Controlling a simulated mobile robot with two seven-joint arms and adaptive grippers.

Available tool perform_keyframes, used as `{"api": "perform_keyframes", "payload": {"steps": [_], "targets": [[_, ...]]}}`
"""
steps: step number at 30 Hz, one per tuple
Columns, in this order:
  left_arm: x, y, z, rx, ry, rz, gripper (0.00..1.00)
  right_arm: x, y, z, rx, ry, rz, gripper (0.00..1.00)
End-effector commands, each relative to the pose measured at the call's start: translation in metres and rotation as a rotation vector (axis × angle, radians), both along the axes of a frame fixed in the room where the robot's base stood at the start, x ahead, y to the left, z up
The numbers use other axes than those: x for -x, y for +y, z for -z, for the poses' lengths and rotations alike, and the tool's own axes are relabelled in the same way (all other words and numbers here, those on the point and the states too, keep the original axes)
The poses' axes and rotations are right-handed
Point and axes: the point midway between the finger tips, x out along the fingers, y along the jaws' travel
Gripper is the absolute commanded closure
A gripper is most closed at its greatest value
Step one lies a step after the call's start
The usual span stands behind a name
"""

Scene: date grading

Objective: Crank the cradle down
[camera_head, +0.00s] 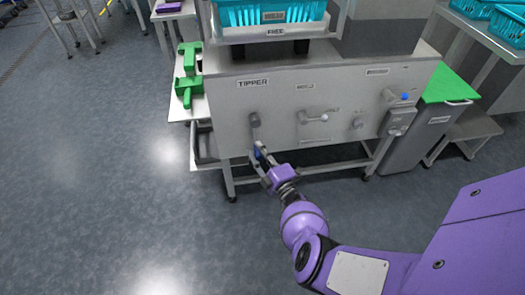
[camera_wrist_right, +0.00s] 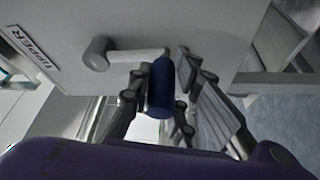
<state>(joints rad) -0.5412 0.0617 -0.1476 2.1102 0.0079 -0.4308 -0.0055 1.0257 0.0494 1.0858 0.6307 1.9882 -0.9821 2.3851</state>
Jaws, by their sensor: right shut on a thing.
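The tipper (camera_head: 225,110) is a grey cabinet with a front panel labelled TIPPER. Its crank hub (camera_head: 255,119) sticks out near the panel's left side, and it also shows in the wrist view (camera_wrist_right: 97,53). A pale crank arm (camera_wrist_right: 140,55) runs from the hub to a blue handle (camera_wrist_right: 160,90). In the head view the arm hangs downward from the hub. My right gripper (camera_head: 260,158) is shut on the blue handle, with a finger on either side in the wrist view. The cradle (camera_head: 315,31) on top holds a teal crate (camera_head: 240,14). My left gripper is out of view.
Other knobs and levers (camera_head: 313,118) sit to the right on the panel. Green objects (camera_head: 190,90) lie on a side shelf at the left. A grey bin with a green top (camera_head: 447,84) stands at the right. The floor (camera_head: 100,180) at the left is clear.

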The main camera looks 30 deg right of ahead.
Motion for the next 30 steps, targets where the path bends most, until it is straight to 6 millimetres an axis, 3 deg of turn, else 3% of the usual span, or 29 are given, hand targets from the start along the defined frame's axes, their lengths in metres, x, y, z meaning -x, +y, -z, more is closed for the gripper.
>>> {"api": "perform_keyframes", "payload": {"steps": [1,14,15,19,30], "targets": [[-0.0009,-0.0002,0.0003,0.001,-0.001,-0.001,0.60,0.0024,0.0099,0.0063,-0.002,0.012,-0.013,1.00],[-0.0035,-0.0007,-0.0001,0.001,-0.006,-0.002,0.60,0.0021,0.0110,0.0063,-0.003,0.012,-0.014,1.00],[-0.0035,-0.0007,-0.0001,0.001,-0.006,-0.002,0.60,0.0021,0.0110,0.0063,-0.003,0.012,-0.014,0.80],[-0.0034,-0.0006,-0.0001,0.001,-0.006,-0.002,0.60,0.0017,0.0097,0.0054,-0.002,0.011,-0.013,0.64],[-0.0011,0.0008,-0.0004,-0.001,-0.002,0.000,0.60,0.0047,0.0040,0.0032,0.001,0.005,-0.005,0.64]]}}
